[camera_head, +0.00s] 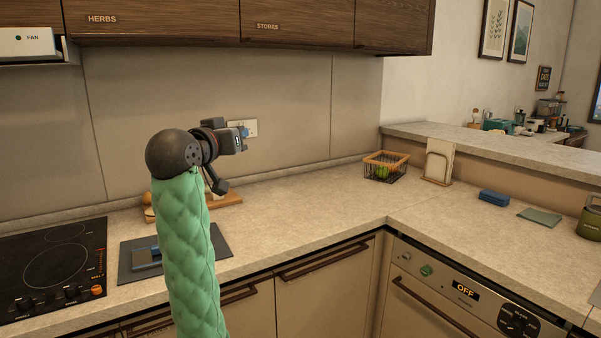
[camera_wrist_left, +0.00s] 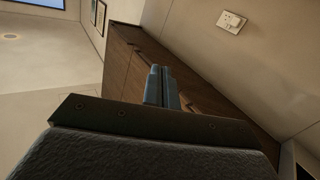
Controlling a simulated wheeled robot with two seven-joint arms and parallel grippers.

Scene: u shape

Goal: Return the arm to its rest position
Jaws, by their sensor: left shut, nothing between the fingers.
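My left arm rises in a green quilted sleeve (camera_head: 187,255) in the head view, with a dark round wrist joint at its top. My left gripper (camera_head: 243,132) is raised above the counter and in front of the back wall, close to the wall socket in the picture. In the left wrist view its two blue-grey fingers (camera_wrist_left: 161,88) are together, with nothing held between them. My right gripper is in neither view.
The stone counter (camera_head: 310,205) bends right at the corner. A black hob (camera_head: 50,268) lies at left. A wire basket (camera_head: 385,166), an upright board (camera_head: 438,161), a blue sponge (camera_head: 494,197) and a green cloth (camera_head: 540,217) stand farther right. Wooden wall cabinets (camera_head: 300,25) hang above.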

